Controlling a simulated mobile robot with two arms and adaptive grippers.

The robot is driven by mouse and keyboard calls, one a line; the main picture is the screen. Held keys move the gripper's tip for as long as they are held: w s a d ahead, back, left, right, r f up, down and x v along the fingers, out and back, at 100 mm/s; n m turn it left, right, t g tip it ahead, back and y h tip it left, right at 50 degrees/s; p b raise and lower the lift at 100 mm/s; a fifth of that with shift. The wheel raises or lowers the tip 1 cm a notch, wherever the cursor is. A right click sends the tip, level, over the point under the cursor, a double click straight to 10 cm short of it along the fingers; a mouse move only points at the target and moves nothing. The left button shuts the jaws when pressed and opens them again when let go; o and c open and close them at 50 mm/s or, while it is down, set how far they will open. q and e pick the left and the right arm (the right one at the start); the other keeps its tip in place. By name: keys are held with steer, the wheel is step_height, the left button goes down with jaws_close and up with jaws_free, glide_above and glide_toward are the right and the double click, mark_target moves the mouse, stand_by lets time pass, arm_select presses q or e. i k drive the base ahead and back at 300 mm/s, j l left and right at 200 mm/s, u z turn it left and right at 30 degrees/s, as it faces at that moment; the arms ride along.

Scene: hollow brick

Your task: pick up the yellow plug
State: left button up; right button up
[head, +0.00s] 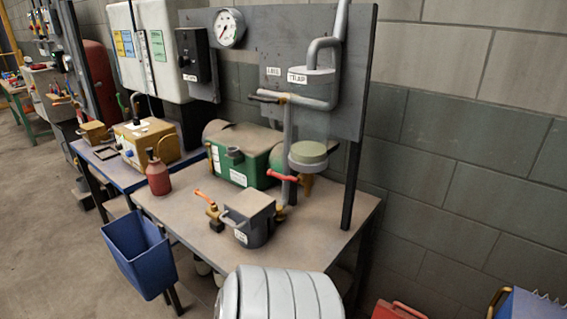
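I cannot make out a yellow plug for certain in the head view. The yellow-tan things I see are a box-shaped unit (146,143) on the blue-edged table at left and a smaller tan block (95,132) beyond it. Neither looks clearly like a plug. Neither of my grippers shows in this view.
A workbench (185,218) holds a green machine (238,160), a grey valve box (249,217) and a red bottle (158,177). A blue bin (137,253) hangs at its front. A grey ribbed rounded shape (280,295) fills the bottom middle. Floor (50,225) at left is clear.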

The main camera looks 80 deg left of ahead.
mark_target(279, 217)
steer(key=u, duration=2.1)
